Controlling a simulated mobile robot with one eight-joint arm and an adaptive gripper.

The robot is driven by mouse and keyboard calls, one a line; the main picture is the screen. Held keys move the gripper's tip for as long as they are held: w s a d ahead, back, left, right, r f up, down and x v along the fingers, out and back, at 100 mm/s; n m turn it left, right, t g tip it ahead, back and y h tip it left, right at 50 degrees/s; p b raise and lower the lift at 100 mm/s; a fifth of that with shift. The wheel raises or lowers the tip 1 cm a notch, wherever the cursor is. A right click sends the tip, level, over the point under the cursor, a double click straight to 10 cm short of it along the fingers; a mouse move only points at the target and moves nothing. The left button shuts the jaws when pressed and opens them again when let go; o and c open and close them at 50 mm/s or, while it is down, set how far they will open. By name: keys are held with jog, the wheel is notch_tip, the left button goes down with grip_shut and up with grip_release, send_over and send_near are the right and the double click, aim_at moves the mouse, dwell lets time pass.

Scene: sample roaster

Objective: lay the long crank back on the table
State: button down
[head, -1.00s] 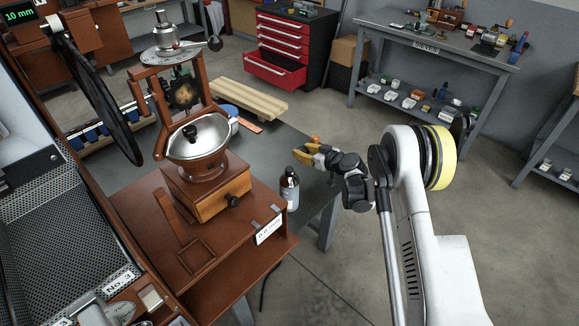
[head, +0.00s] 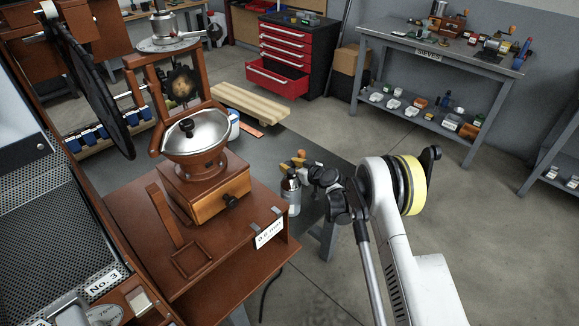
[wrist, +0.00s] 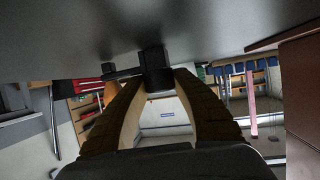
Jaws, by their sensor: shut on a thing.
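The long crank (wrist: 154,72) is between the fingertips of my gripper (wrist: 156,84) in the wrist view. The crank is hardly distinguishable there.
A pale wooden block (head: 250,103) lies behind. The grey table between grinder and gripper looks clear.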

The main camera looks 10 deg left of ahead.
jog(key=shift+f, duration=0.1)
jog(key=c, duration=1.1)
grip_release()
jog(key=shift+o, duration=0.2)
